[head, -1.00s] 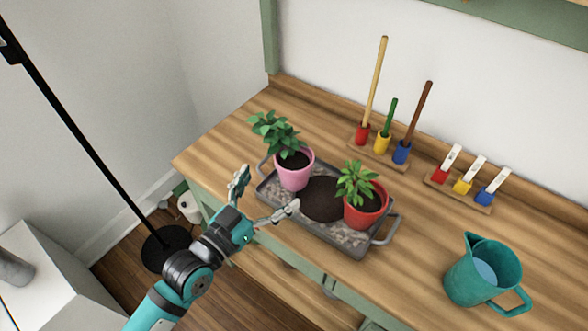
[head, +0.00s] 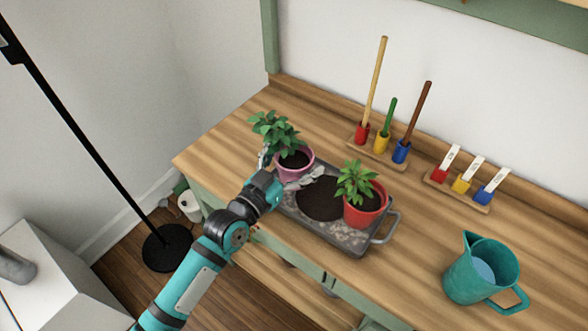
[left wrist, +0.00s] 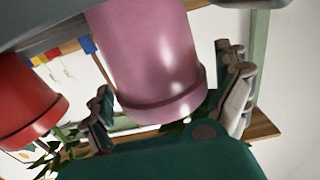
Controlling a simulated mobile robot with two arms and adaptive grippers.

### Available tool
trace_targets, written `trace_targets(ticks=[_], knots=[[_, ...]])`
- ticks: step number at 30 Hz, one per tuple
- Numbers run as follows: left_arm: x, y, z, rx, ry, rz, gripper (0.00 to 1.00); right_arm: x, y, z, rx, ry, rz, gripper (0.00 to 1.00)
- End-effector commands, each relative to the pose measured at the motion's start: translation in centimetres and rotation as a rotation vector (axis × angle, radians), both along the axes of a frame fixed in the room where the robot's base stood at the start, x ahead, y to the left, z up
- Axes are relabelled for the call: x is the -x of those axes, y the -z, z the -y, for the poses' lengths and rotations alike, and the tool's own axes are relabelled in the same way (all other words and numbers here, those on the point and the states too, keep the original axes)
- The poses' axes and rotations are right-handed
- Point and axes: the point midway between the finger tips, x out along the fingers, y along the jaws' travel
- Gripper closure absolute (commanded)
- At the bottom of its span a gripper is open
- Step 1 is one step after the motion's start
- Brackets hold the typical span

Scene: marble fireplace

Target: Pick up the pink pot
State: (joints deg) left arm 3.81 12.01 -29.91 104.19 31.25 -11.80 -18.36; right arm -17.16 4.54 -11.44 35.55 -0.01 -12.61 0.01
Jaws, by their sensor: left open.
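The pink pot (head: 296,171) holds a leafy green plant and stands upright at the left end of a grey tray (head: 340,246). My left gripper (head: 293,172) is at the pot's near side, its fingers open to either side of it. In the left wrist view the pink pot (left wrist: 152,60) fills the middle, between the two open fingers (left wrist: 168,98). I see a gap on the left side; contact on the right side is hard to tell. My right gripper is not in view.
A red pot (head: 365,208) with a plant stands at the tray's right end, beside dark soil (head: 320,198). A teal pitcher (head: 482,272) is at the right. Tools in a wooden rack (head: 379,152) and white labels (head: 473,174) stand behind. The table's back left is clear.

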Motion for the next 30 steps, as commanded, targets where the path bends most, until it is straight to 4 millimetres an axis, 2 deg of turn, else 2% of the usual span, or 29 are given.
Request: trace_targets(ticks=[2, 16, 17, 30], knots=[[0.02, 0.02, -0.03, 0.000, 0.000, 0.000, 0.04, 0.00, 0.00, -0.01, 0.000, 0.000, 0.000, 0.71], [0.04, 0.04, -0.05, -0.001, 0.000, -0.001, 0.65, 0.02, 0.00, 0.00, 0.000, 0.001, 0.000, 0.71], [0.03, 0.04, -0.06, -0.001, 0.000, -0.001, 0.68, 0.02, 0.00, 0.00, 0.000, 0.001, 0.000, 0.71], [0.01, -0.73, -0.04, 0.002, -0.001, 0.003, 0.68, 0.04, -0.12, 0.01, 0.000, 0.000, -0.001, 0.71]])
